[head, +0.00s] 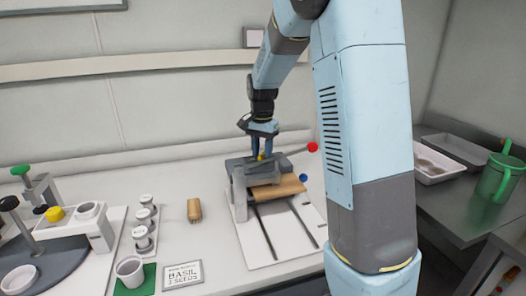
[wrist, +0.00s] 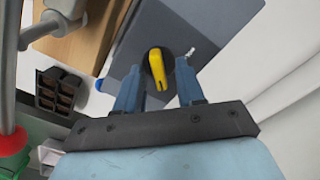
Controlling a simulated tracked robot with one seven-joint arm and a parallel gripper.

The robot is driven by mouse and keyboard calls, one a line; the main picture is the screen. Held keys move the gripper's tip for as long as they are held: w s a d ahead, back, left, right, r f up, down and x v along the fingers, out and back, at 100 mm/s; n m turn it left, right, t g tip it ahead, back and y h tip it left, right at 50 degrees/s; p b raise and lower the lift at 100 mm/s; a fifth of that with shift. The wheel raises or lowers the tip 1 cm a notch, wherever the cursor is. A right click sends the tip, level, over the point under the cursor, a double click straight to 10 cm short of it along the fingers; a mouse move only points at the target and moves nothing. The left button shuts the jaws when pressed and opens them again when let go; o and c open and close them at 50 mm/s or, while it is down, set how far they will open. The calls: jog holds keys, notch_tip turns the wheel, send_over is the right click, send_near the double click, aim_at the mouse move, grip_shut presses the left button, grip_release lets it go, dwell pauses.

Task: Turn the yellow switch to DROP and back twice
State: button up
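The yellow switch (wrist: 157,70) is a small lever on a dark round base on top of a grey machine (wrist: 205,22). In the head view the switch (head: 261,156) shows as a small yellow spot just below my gripper (head: 260,153). In the wrist view my gripper (wrist: 158,88) is open, with one blue finger on each side of the switch and a gap on both sides. A small white mark sits to the right of the switch; I cannot read it. The grey machine (head: 238,167) stands on a white base plate in the head view.
A wooden block (head: 277,188) lies at the machine's front. Red (head: 312,147) and blue (head: 303,177) knobs are at its right. A green watering can (head: 495,178) is far right.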

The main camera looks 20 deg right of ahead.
aim_at(262, 153)
notch_tip(262, 153, up, 14)
jog(key=shift+f, duration=0.2)
dwell(0.6)
